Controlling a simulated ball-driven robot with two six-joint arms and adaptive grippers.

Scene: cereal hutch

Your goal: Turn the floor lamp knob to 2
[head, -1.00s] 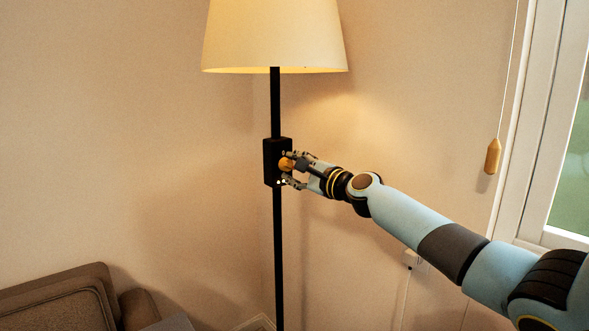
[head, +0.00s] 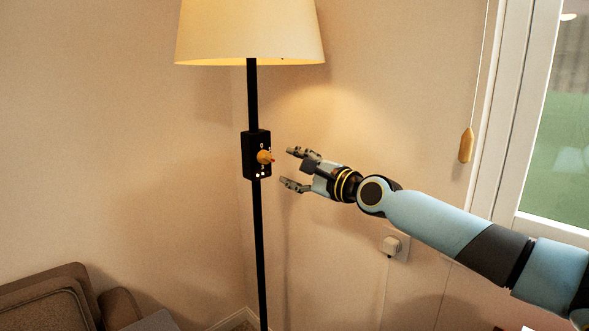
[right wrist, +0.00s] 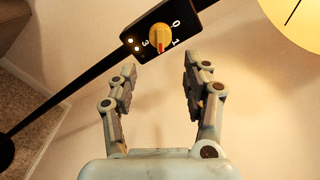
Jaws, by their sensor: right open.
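The floor lamp has a lit cream shade (head: 250,32) on a black pole (head: 260,230). A black control box (head: 251,140) on the pole carries a yellow-orange knob (head: 264,157). In the right wrist view, the knob (right wrist: 159,36) has a red pointer directed down in the picture, between the marks 1 and 3. The marks 0, 1 and 3 are legible; no 2 is legible. Small white lights show on the box. My right gripper (head: 288,168) is open and empty, right of the knob and apart from it. My left gripper is not in view.
A brown sofa (head: 50,295) is at the lower left. A white wall plug (head: 392,245) and a cord with a wooden pull (head: 466,146) are to the right, beside the window (head: 560,130). The wall around the lamp is clear.

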